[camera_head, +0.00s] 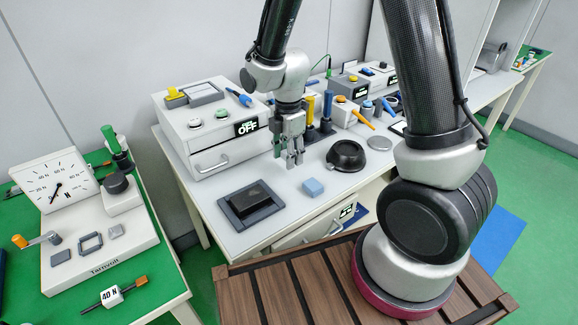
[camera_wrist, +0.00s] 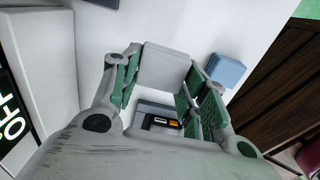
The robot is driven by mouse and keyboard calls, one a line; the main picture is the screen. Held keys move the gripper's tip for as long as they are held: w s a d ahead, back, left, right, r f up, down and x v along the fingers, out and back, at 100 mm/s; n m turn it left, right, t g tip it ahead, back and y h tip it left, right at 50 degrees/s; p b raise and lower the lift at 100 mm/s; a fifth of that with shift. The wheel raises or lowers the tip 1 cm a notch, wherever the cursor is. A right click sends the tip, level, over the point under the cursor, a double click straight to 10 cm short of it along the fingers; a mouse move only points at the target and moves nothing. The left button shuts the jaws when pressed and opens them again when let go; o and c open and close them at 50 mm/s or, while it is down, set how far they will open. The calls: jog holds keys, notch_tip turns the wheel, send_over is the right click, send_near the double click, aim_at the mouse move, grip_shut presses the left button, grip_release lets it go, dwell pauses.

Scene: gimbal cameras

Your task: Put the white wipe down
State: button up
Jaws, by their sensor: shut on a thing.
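My gripper (camera_head: 292,155) hangs over the white bench, in front of the drawer cabinet. In the wrist view my gripper (camera_wrist: 160,85) has its fingers closed on a pale, light grey-white squarish piece (camera_wrist: 166,66), which looks like the white wipe. In the head view the fingers mostly hide this piece. The gripper appears above the bench top (camera_head: 285,190), with clear surface below. A small blue block (camera_head: 313,187) lies on the bench near it, and it also shows in the wrist view (camera_wrist: 226,70).
A dark tray with a black block (camera_head: 251,208) lies at the front left of the bench. A round black dish (camera_head: 346,155) sits to the right. The white cabinet (camera_head: 207,130) with an OFF display stands behind left. A green side table (camera_head: 150,275) stands left.

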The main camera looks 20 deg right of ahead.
aim_at(288, 173)
jog(key=shift+f, duration=2.25)
jog(key=shift+f, duration=0.1)
jog(key=o, duration=1.3)
jog(key=shift+c, duration=0.2)
